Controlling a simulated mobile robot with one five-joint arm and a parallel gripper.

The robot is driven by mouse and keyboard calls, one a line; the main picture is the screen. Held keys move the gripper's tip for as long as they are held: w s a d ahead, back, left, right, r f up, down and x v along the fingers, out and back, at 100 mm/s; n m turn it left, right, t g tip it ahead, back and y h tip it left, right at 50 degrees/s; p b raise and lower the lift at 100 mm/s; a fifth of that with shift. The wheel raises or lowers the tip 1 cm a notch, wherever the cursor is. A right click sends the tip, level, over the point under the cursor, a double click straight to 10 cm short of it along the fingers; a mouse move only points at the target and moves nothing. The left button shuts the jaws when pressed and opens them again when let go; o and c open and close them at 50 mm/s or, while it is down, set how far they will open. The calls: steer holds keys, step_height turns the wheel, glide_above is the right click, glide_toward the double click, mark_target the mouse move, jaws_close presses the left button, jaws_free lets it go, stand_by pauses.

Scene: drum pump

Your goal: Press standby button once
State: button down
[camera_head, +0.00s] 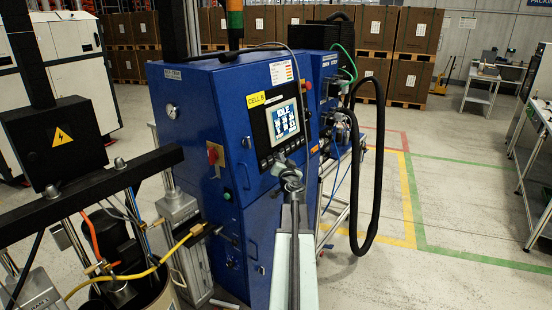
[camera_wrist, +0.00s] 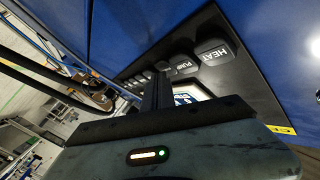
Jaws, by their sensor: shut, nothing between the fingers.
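The blue pump cabinet (camera_head: 203,95) carries a black control panel with a lit screen (camera_head: 283,121) reading IDLE. A row of dark buttons (camera_head: 268,163) runs under the screen. In the wrist view the row is close up: a button marked HEAT (camera_wrist: 213,52), one marked PUMP (camera_wrist: 183,66), and several smaller ones further left whose labels I cannot read. I cannot tell which is the standby button. My gripper (camera_head: 289,172) is shut and empty in front of the panel's lower part. In the wrist view its fingers (camera_wrist: 158,82) point at the row and hide part of it.
A black hose (camera_head: 378,160) loops down right of the cabinet. A red-and-yellow switch (camera_head: 214,156) is on the cabinet's left face. A frame with a black box (camera_head: 54,140) and a yellow hose stands at the left. The floor to the right is open.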

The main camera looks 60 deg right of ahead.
stand_by(0.3)
steer(key=shift+s+r, duration=0.15)
steer(key=shift+s, duration=0.7)
steer(key=s, duration=0.1)
steer(key=s+p, duration=0.1)
steer(key=s, duration=0.1)
steer(key=s+r, duration=0.1)
steer(key=s, duration=0.1)
steer(key=shift+w, duration=0.1)
stand_by(0.6)
